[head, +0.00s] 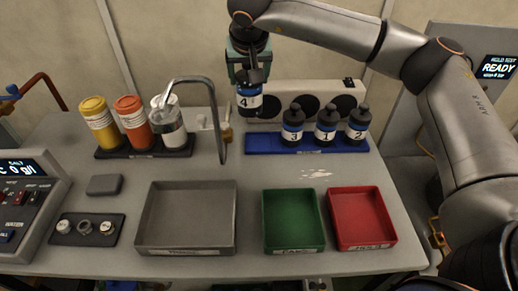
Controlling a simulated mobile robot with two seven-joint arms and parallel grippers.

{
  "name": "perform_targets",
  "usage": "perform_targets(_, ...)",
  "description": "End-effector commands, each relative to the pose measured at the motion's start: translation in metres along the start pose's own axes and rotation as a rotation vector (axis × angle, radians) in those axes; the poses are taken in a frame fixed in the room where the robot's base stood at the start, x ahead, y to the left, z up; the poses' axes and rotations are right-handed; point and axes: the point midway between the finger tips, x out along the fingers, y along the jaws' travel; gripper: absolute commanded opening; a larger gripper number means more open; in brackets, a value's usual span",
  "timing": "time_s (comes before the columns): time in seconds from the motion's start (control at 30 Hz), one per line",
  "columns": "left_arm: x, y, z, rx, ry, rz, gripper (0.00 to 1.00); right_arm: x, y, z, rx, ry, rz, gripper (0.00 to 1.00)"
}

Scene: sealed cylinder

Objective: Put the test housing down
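The test housing (249,101) is a dark cylinder with a blue and white band marked 4. My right gripper (247,76) points down and is shut on its top. It holds the housing upright near the left end of the blue rack (318,151); I cannot tell whether its base is clear of everything. Three similar dark housings stand in the rack: one with an unclear number (292,128), one marked 1 (325,128) and one marked 2 (357,127). My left gripper is not in view.
A grey tray (187,251), a green tray (293,249) and a red tray (364,246) lie in front. A bent metal spout (221,135) rises left of the held housing. Bottles in yellow (97,107), orange (131,110) and white (175,141) stand further left. A small wet patch (316,174) marks the table.

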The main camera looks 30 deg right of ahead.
Motion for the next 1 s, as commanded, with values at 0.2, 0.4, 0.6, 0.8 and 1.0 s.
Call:
perform_targets(0.2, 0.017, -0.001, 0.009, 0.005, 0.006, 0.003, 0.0, 0.057, 0.023, -0.013, 0.044, 0.001, 0.023, 0.0)
perform_targets(0.4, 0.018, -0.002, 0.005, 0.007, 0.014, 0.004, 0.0, 0.086, 0.027, -0.002, 0.048, 0.001, 0.027, 0.0)
perform_targets(0.6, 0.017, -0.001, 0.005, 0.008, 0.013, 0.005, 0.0, 0.111, 0.027, 0.013, 0.049, 0.003, 0.026, 0.0)
perform_targets(0.8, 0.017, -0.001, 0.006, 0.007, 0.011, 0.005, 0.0, 0.124, 0.027, 0.021, 0.048, 0.002, 0.026, 0.0)
perform_targets(1.0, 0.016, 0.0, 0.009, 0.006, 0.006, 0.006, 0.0, 0.147, 0.026, 0.034, 0.049, 0.003, 0.026, 0.0)
